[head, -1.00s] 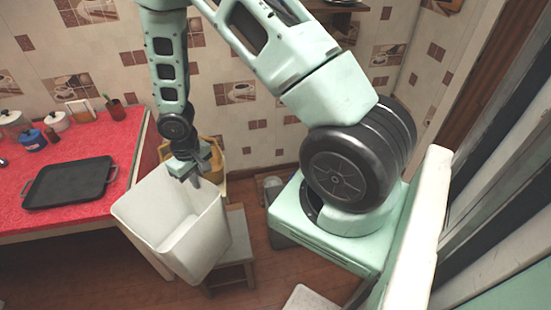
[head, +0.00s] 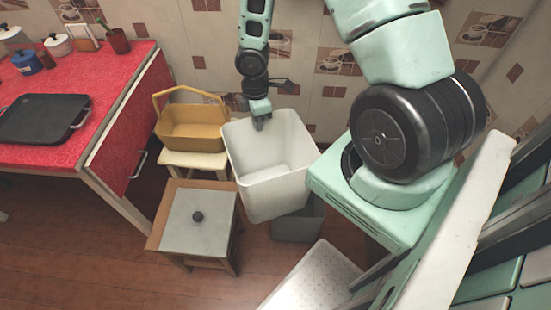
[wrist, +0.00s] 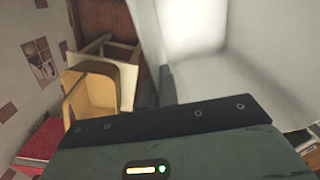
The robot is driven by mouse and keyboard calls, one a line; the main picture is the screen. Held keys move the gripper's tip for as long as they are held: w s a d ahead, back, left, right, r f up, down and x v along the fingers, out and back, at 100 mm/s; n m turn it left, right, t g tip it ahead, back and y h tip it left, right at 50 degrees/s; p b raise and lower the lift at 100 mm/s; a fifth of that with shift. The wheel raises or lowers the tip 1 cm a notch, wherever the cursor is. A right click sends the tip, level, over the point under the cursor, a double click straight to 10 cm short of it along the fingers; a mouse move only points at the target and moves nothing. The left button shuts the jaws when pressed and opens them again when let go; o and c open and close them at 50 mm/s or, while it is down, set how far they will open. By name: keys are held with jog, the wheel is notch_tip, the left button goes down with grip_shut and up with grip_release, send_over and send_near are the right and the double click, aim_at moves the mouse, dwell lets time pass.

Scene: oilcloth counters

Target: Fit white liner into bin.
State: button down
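The white liner (head: 262,185) is an open-topped, square white tub, slightly tilted, held up in the air in the head view. My gripper (head: 261,122) is shut on its far-left rim. In the wrist view the liner (wrist: 265,80) fills the upper right, and my gripper (wrist: 168,86) shows only in part there. A grey bin (head: 299,226) stands on the floor below and slightly right of the liner. The liner hides most of the bin's top, so I cannot tell the gap between them.
A yellow basket (head: 192,130) with a raised handle sits on a stool (head: 195,162) to the left. In front is a small wooden table (head: 167,212) with a black-knobbed lid (head: 198,238). A white perforated seat (head: 312,278) stands front right. The red counter (head: 120,75) is far left.

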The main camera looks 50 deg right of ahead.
aim_at(277, 155)
jog(key=d+f+n+b, duration=0.2)
jog(key=f+n+b, duration=0.2)
jog(key=f, duration=0.1)
jog(key=s+d+f+n+b, duration=0.1)
jog(key=d+f+n+b, duration=0.1)
jog(key=f+n+b, duration=0.2)
jog(key=d+f+n+b, duration=0.2)
jog(key=f+n+b, duration=0.2)
jog(key=f+b, duration=0.1)
jog(key=shift+s+f, duration=0.3)
jog(key=shift+f, duration=0.25)
jog(key=shift+d+f+n, duration=0.15)
jog(key=shift+n, duration=0.55)
jog(key=shift+f+b, duration=0.2)
jog(key=shift+b, duration=1.35)
notch_tip(277, 155, down, 5)
jog(key=b, duration=0.5)
jog(key=shift+r, duration=0.2)
notch_tip(277, 155, down, 20)
jog(key=b, duration=1.3)
